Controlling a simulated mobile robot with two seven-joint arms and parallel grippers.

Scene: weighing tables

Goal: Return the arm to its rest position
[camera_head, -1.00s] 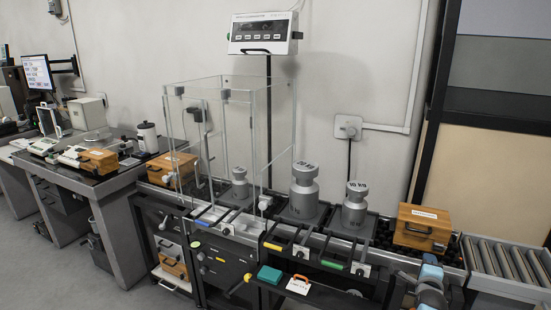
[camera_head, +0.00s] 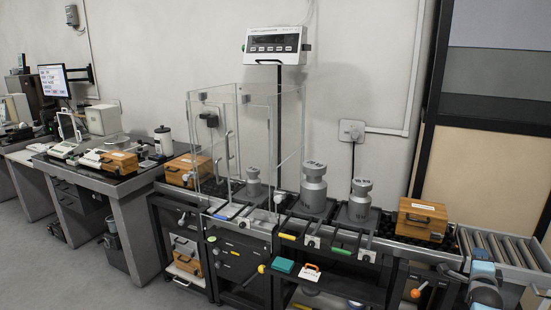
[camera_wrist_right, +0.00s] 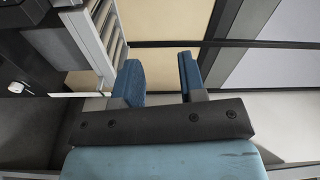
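My right arm shows at the lower right corner of the head view, with blue and grey parts of the right gripper (camera_head: 483,270) in front of the roller conveyor. In the right wrist view its two blue fingers (camera_wrist_right: 161,78) stand apart with nothing between them. My left gripper is not in view.
A wooden case (camera_head: 421,222) sits on the bench left of the roller conveyor (camera_head: 505,248). Grey weights (camera_head: 313,190) and (camera_head: 360,202) stand beside the clear glass enclosure (camera_head: 228,135). Floor at left front is clear.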

